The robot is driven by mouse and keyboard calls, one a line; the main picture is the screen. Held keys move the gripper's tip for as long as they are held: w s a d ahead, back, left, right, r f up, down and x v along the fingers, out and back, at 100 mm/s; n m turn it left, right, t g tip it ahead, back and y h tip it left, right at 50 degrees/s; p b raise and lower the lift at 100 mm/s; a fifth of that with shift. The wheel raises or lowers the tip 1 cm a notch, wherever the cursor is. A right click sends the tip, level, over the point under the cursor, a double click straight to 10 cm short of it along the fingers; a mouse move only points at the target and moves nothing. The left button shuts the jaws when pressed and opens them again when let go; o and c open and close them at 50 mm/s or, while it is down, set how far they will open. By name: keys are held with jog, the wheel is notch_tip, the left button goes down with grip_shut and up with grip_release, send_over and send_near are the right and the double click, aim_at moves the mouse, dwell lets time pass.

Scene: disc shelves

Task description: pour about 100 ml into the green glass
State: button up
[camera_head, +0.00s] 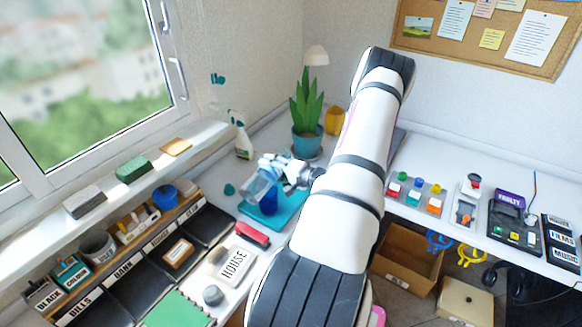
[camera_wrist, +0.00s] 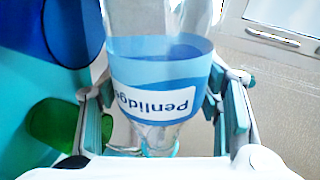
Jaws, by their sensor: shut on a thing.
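In the wrist view my gripper (camera_wrist: 158,112) has a finger on each side of the bottle (camera_wrist: 160,75), and the label reads upside down. The bottle is tilted in the head view. A blue glass (camera_head: 267,204) stands on a teal mat (camera_head: 290,215) close below the bottle; it also shows at the upper left of the wrist view (camera_wrist: 65,30). The green glass (camera_wrist: 55,122) is at the lower left of the wrist view; I cannot make it out in the head view. No stream is visible.
A potted plant (camera_head: 307,142) and a spray bottle (camera_head: 242,138) stand behind the mat. Labelled trays (camera_head: 150,245) line the left. Coloured buttons (camera_head: 415,192) sit at right.

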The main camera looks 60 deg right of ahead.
jog(key=shift+w+a, duration=0.1)
jog(key=shift+a, duration=0.3)
jog(key=shift+a+m+p, duration=0.15)
jog(key=shift+m+p, duration=0.15)
jog(key=shift+p, duration=0.3)
dwell(1.6)
jog(key=b, duration=0.2)
jog(key=shift+w+f+n+b, duration=0.2)
jog(key=shift+f+n+b, duration=0.05)
jog(key=shift+n+b, duration=0.15)
jog(key=shift+w+a+r+n+h+b, duration=0.15)
jog(key=shift+a+r+n+h+b, duration=0.4)
jog(key=shift+r+b, duration=0.3)
jog(key=shift+s+d+r+n, duration=0.1)
jog(key=shift+s+r+n, duration=0.15)
jog(key=shift+d+r+p, duration=0.15)
jog(key=shift+p, duration=0.15)
jog(key=shift+r+n, duration=0.1)
jog(key=shift+n, duration=0.2)
